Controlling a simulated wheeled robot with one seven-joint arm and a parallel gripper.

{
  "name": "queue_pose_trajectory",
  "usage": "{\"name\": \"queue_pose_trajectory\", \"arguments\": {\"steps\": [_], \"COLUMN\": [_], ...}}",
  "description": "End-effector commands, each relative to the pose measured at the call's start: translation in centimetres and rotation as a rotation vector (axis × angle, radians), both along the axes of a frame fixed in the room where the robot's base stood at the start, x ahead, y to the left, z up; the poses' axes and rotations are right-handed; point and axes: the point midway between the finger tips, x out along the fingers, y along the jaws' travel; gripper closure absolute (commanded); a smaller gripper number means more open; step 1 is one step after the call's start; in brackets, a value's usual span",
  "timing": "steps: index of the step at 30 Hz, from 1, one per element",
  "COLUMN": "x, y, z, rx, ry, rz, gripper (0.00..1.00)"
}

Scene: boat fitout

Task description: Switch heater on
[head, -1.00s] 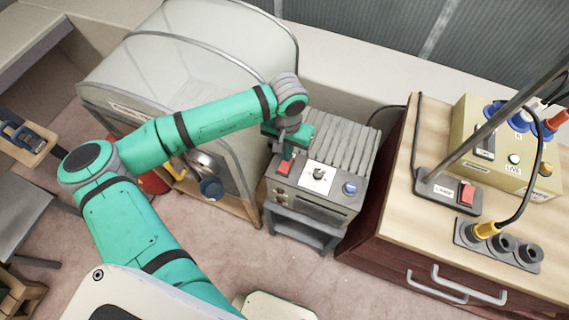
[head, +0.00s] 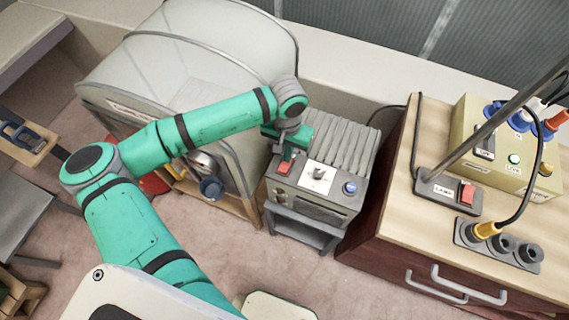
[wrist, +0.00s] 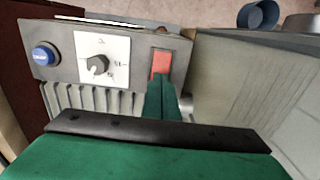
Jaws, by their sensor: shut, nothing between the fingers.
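The heater (head: 317,208) is a grey ribbed box on a low stand. Its front panel carries a red rocker switch (head: 284,168), a dial on a white plate (head: 318,175) and a blue button (head: 350,188). My gripper (head: 288,155) is shut and empty, with its fingertips just behind the red switch. In the wrist view, the green fingers (wrist: 161,88) reach the lower edge of the red switch (wrist: 161,62); I cannot tell whether they touch it. The dial (wrist: 98,65) and blue button (wrist: 44,55) lie to the left there.
A wooden cabinet (head: 400,215) on the right carries a lamp base (head: 445,192) and a yellow box (head: 510,165). Floor in front is open.

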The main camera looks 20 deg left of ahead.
Motion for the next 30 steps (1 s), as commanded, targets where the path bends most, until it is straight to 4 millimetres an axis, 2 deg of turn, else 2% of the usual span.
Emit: {"name": "queue_pose_trajectory", "arguments": {"steps": [23, 30], "x": [-0.04, 0.01], "y": [-0.02, 0.0], "z": [-1.04, -0.29], "rx": [-0.001, 0.0], "ry": [0.002, 0.0], "rz": [0.001, 0.0], "gripper": [1.0, 1.0]}}
